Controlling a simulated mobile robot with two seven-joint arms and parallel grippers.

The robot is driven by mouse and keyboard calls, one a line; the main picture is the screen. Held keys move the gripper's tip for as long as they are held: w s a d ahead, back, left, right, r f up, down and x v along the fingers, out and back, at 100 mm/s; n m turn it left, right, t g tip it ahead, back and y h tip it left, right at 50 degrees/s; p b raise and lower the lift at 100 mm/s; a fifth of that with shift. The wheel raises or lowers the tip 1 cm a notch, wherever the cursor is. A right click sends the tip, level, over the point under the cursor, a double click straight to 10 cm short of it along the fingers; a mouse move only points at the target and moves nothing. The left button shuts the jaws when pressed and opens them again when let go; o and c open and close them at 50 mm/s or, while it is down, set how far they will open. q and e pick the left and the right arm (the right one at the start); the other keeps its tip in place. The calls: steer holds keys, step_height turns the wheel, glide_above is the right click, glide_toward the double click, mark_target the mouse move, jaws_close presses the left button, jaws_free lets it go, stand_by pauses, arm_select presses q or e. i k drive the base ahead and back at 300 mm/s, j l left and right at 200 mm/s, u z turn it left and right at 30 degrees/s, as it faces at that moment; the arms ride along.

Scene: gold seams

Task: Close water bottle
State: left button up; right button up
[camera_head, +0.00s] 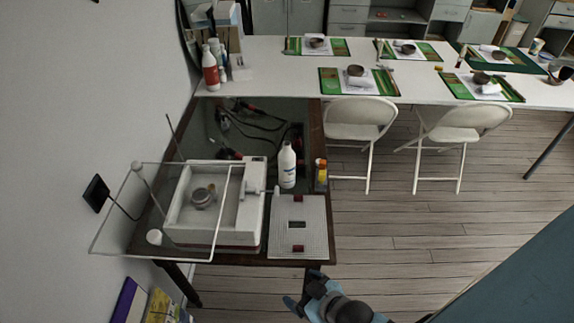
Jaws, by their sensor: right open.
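A white bottle (287,166) with a dark label mark stands upright on the dark brown table, behind the grey grid board. Its narrow white top is too small to tell whether it is open or closed, and I see no separate cap. My right gripper (303,289) is at the bottom centre, in front of the table's near edge. It is open, apart from the bottle, and holds nothing that I can see. My left gripper is not in view.
A white machine (240,218) with a clear raised cover stands left of the bottle. A grid board (299,240) lies in front of it, and a small orange-and-yellow container (321,176) stands to its right. White folding chairs (361,118) stand further right.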

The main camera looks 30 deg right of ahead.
mark_target(286, 157)
steer(key=z, duration=1.2)
steer(key=i+l+u, duration=0.1)
steer(key=i+l, duration=0.15)
steer(key=l, duration=0.15)
steer(key=i+l+u, duration=0.1)
steer(key=l, duration=0.3)
steer(key=i+l+u, duration=0.15)
steer(key=i+l, duration=0.15)
steer(key=l, duration=0.15)
steer(key=i+l+u, duration=0.1)
steer(key=l, duration=0.35)
steer(key=i+l+u, duration=0.1)
steer(key=i+l, duration=0.15)
steer(key=l, duration=0.2)
steer(key=i+l+u, duration=0.1)
steer(key=l, duration=0.35)
steer(key=i+l+u, duration=0.15)
steer(key=l, duration=0.35)
steer(key=i+l+u, duration=0.1)
steer(key=l, duration=0.4)
